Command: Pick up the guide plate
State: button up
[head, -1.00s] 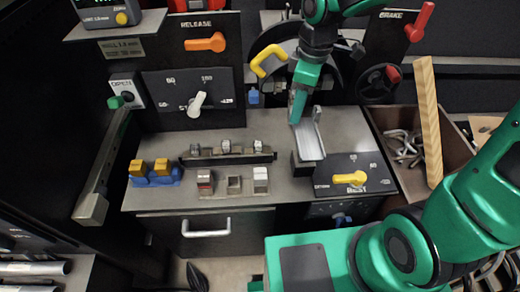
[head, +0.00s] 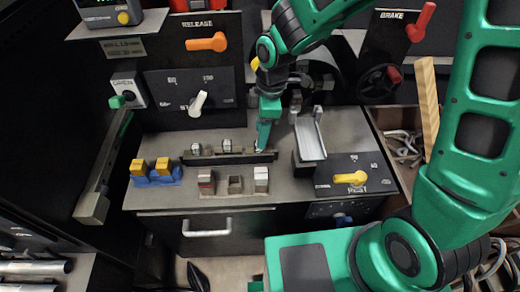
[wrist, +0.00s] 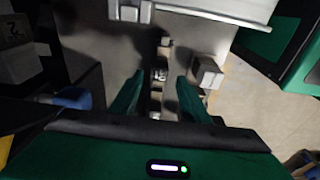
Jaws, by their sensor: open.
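No part is clearly marked as the guide plate. A black rail (head: 187,160) on the grey worktop carries small metallic pieces, one on its left (head: 196,149) and one near its middle (head: 227,146). My gripper (head: 263,149) points down at the rail's right end and hides what is there. In the wrist view my gripper (wrist: 160,78) is open, its green fingers on either side of a dark strip with small metallic pieces (wrist: 160,74). I cannot tell whether the fingers touch anything.
A silver channel (head: 310,138) stands just right of my gripper. In front of the rail are small blocks (head: 206,182) (head: 261,180). Yellow-and-blue parts (head: 154,173) sit at the left. A yellow knob (head: 350,178) is at the right front. A bin (head: 380,120) lies further right.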

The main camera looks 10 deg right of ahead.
jog(key=shift+a+f, duration=0.15)
jog(key=shift+f, duration=0.75)
jog(key=shift+a+f, duration=0.1)
jog(key=shift+f, duration=0.8)
grip_shut()
jog(key=shift+r, duration=0.1)
jog(key=shift+r, duration=0.5)
notch_tip(320, 180, up, 3)
jog(key=shift+a+r, duration=0.1)
jog(key=shift+r, duration=0.05)
jog(key=s+a+r, duration=0.6)
jog(key=s+a, duration=0.1)
jog(key=a, duration=0.2)
jog(key=shift+a+r, duration=0.2)
jog(key=shift+r, duration=0.1)
jog(key=w+d+r, duration=0.5)
jog(key=d+r, duration=0.1)
jog(key=d, duration=0.5)
jog(key=w+d+r, duration=0.5)
jog(key=d+r, duration=0.2)
jog(key=d, duration=0.5)
jog(key=shift+d, duration=0.15)
